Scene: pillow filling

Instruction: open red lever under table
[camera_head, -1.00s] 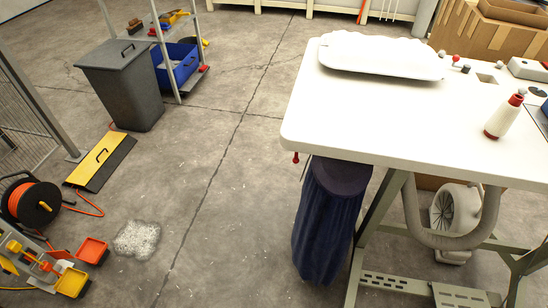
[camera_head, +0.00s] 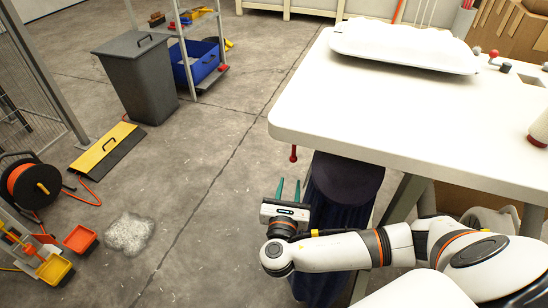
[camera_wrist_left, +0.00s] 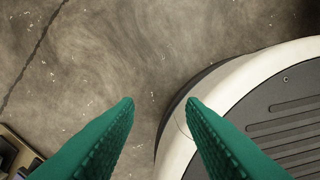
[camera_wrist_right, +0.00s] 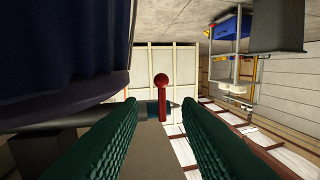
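The red lever (camera_head: 293,153) hangs below the front left edge of the white table (camera_head: 400,120). In the right wrist view the lever (camera_wrist_right: 162,96) is a red bar with a round red knob, ahead of and between the fingers. My right gripper (camera_head: 288,190) is open and empty, just below the lever, with its green fingers pointing up toward it. They look apart from the lever. It fills the lower right wrist view (camera_wrist_right: 160,122). My left gripper (camera_wrist_left: 160,103) is open and empty over the floor and shows only in its own wrist view.
A dark blue bag (camera_head: 345,200) hangs under the table close beside my right gripper. A white pillow-like item in a tray (camera_head: 405,62) lies on top. A grey bin (camera_head: 140,80) and a cable reel (camera_head: 32,187) stand left. The floor between is mostly clear.

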